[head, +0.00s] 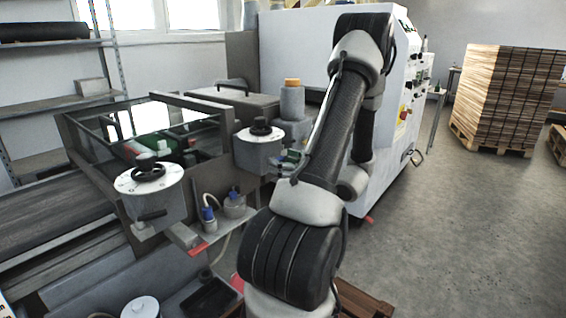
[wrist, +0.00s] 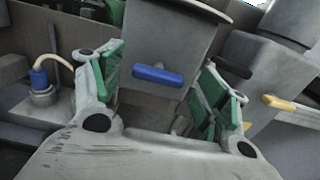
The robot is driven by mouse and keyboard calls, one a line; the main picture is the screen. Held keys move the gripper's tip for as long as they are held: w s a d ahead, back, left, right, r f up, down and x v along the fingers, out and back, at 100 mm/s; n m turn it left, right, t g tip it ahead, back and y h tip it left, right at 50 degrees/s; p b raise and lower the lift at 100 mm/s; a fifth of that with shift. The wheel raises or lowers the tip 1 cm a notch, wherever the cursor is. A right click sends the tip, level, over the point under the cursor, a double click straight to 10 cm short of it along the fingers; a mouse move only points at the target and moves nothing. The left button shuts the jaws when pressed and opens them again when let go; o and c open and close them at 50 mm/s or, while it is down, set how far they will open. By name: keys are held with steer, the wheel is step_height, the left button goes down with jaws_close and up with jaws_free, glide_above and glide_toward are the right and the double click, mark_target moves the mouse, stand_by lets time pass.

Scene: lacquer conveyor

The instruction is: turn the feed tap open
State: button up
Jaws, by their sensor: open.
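In the wrist view, a blue lever handle (wrist: 158,75) lies nearly level across the front of a grey housing (wrist: 165,35). My gripper (wrist: 160,84) is open, with green pads to the left and right of the blue lever and a gap on both sides. I cannot tell whether the pads reach as far forward as the lever. A yellow lever handle (wrist: 288,106) shows at the right, outside the jaws. No label shows which lever is the feed tap. In the head view my gripper (head: 290,158) is small and partly hidden by my arm, beside a grey housing (head: 258,155).
A blue-capped fitting with a pale hose (wrist: 40,80) stands left of my gripper. In the head view, a dial-topped housing (head: 155,190) carries a black lever (head: 150,215). A white machine (head: 300,50) stands behind my arm.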

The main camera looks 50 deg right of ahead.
steer(key=shift+w, duration=0.2)
steer(key=c, duration=1)
